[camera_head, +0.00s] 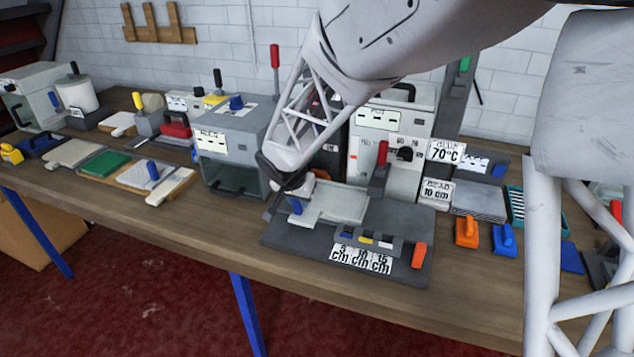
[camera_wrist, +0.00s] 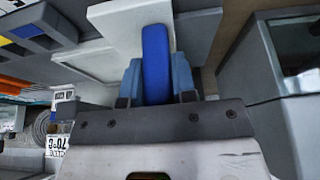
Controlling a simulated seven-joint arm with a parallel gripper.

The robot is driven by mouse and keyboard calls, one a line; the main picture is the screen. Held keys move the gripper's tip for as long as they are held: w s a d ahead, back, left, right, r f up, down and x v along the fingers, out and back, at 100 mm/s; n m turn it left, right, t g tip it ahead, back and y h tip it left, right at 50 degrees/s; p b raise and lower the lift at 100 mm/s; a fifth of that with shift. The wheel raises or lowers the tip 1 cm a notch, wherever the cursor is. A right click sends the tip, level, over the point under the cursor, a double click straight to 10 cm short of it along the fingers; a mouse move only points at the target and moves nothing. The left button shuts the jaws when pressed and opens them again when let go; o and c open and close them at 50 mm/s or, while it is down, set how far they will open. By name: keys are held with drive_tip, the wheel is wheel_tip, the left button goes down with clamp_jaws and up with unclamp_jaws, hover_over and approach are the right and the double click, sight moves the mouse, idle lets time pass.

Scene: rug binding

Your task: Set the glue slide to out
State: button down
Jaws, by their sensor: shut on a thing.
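My gripper (camera_head: 288,184) is low over the left end of a dark grey base plate (camera_head: 290,236) on the bench. In the wrist view my gripper (camera_wrist: 157,82) is shut on an upright blue handle (camera_wrist: 156,45), one finger on each side. The blue handle also shows in the head view (camera_head: 296,207). It stands on a pale flat plate (camera_head: 318,213), beside a larger pale slab (camera_head: 346,203). No label reading glue slide is clear, so I cannot tell whether this handle belongs to it. My gripper partly hides the handle's foot.
A grey box machine (camera_head: 232,150) stands close left of my gripper. A red-handled lever (camera_head: 381,165) and white cabinet (camera_head: 417,125) stand behind. A 5, 10, 15 cm scale (camera_head: 361,259) and orange block (camera_head: 419,256) sit in front. A 70°C sign (camera_head: 446,151) is right.

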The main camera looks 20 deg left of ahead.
drive_tip(key=shift+d, duration=0.1)
drive_tip(key=d, duration=1.6)
drive_tip(key=shift+d, duration=0.4)
drive_tip(key=c, duration=0.9)
unclamp_jaws()
drive_tip(key=shift+v, duration=3.95)
drive_tip(key=shift+d, duration=0.1)
